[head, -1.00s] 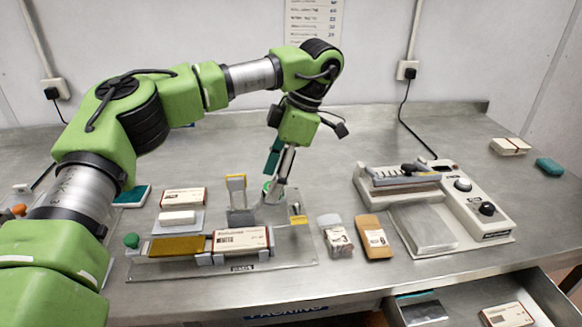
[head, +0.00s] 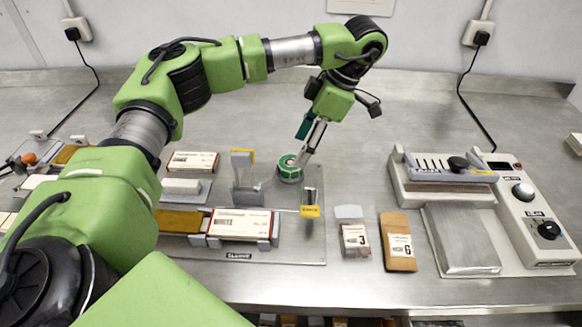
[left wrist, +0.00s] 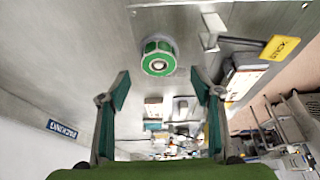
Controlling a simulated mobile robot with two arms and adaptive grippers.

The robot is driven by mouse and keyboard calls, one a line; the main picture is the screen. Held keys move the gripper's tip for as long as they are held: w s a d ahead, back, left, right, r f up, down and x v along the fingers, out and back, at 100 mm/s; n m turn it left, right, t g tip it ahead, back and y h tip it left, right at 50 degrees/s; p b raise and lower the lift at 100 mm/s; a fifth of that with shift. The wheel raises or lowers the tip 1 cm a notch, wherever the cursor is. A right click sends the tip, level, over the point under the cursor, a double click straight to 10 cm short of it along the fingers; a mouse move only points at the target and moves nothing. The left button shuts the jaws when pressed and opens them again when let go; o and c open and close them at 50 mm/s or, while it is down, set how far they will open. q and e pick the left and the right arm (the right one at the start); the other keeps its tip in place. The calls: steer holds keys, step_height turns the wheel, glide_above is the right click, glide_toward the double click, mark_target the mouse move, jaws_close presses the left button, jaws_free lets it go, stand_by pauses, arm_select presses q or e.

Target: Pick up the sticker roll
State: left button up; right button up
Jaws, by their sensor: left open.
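The sticker roll (head: 289,168) is a small green and white disc. It lies on the metal bench at the back right of the clear fixture plate, next to the grey upright holder (head: 245,180). In the left wrist view the roll (left wrist: 158,58) shows its green face and centre hole, just beyond the fingertips. My left gripper (left wrist: 160,92) is open and empty, with one teal-padded finger to each side below the roll. In the head view the left gripper (head: 310,138) points down over the roll, close to it. My right gripper is not in view.
A yellow-labelled post (head: 310,203) stands near the roll on the plate. Boxes (head: 240,224) sit in the fixture to its left. The bench behind is clear.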

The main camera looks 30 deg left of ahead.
mark_target(291, 162)
arm_select(q)
steer(key=shift+a+f, duration=0.1)
steer(key=shift+f, duration=0.1)
steer(key=shift+s+a+f+p, duration=0.15)
steer(key=shift+f+p, duration=0.1)
steer(key=shift+p, duration=0.05)
steer(key=p+x, duration=0.1)
steer(key=x, duration=0.2)
steer(key=shift+a+f, duration=0.2)
steer(key=shift+f, duration=0.45)
steer(key=c, duration=1.2)
steer(key=shift+o, duration=0.2)
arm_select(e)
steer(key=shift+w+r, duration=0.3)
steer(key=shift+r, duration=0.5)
